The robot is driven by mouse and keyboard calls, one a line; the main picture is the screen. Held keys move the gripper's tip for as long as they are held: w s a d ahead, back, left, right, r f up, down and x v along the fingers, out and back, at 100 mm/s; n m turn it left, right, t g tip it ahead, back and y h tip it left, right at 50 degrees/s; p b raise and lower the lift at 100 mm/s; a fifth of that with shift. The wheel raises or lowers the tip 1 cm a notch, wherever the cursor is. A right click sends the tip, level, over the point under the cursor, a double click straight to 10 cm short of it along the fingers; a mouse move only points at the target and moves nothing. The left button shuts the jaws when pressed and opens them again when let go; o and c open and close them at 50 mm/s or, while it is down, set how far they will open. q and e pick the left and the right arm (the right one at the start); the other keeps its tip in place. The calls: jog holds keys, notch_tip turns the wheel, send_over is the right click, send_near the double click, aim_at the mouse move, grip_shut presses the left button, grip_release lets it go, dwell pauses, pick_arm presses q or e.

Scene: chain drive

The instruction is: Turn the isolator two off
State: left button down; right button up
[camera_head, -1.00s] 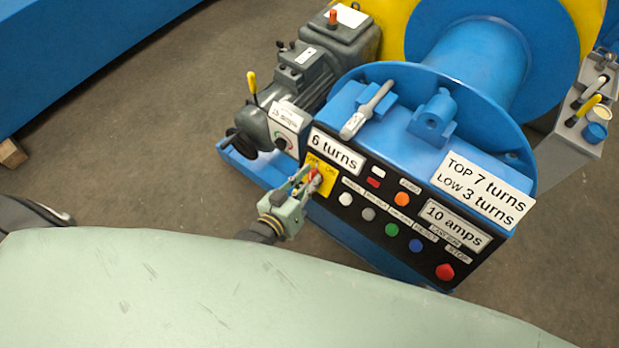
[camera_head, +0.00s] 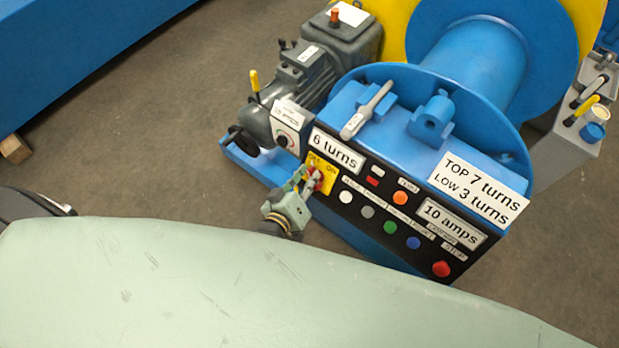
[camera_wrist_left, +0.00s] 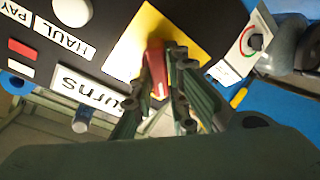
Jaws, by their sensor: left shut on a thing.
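A red isolator knob (camera_head: 317,172) stands on a yellow plate (camera_head: 325,184) marked OFF and ON, at the left end of the black control panel. In the left wrist view the red knob (camera_wrist_left: 156,70) sits between the fingers, in front of the yellow plate (camera_wrist_left: 142,40). My left gripper (camera_head: 310,180) is shut on this knob, with fingers on both sides of it. The fingers partly hide the knob, and its exact angle is hard to tell. My right gripper is not in view.
The black panel has several buttons, including a red stop button (camera_head: 441,269). A dial with a red and green ring (camera_head: 284,141) sits on the grey motor unit (camera_head: 303,75) at upper left. A blue drum (camera_head: 475,45) stands behind. Grey floor (camera_head: 120,150) is clear at left.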

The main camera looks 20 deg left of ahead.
pick_arm(q)
jog(key=c, duration=1.7)
grip_release()
jog(key=shift+s, duration=0.1)
jog(key=v, duration=1.1)
jog(key=shift+s+r, duration=0.15)
jog(key=shift+s, duration=0.2)
